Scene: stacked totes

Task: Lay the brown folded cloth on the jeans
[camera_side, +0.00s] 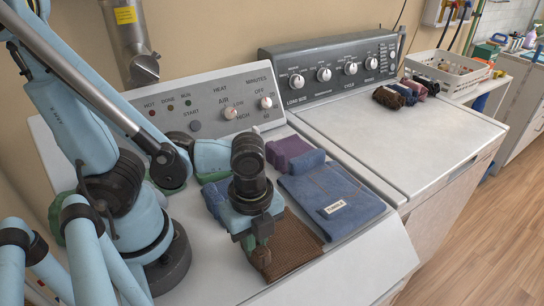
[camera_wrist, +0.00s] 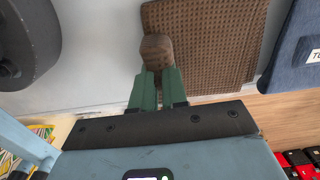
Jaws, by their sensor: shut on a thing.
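The brown folded cloth (camera_side: 292,245) has a waffle-like texture and is at the front of the dryer top, beside the jeans. My gripper (camera_side: 258,243) is shut on the cloth's near-left edge. In the wrist view, the green fingertips (camera_wrist: 158,88) pinch a bunched edge of the brown cloth (camera_wrist: 225,45), which spreads out beyond them. The jeans (camera_side: 332,200) are a flat folded blue denim piece with a white label, lying to the right of the cloth. Part of the jeans (camera_wrist: 294,50) also shows at the wrist view's right. Whether the cloth is raised is hard to tell.
A purple folded cloth (camera_side: 290,152) lies behind the jeans, and a blue cloth (camera_side: 214,198) lies behind my gripper. The dryer's control panel (camera_side: 205,105) rises at the back. The washer (camera_side: 400,130) at right has a mostly clear lid, with several small rolled cloths (camera_side: 400,92) at its back.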

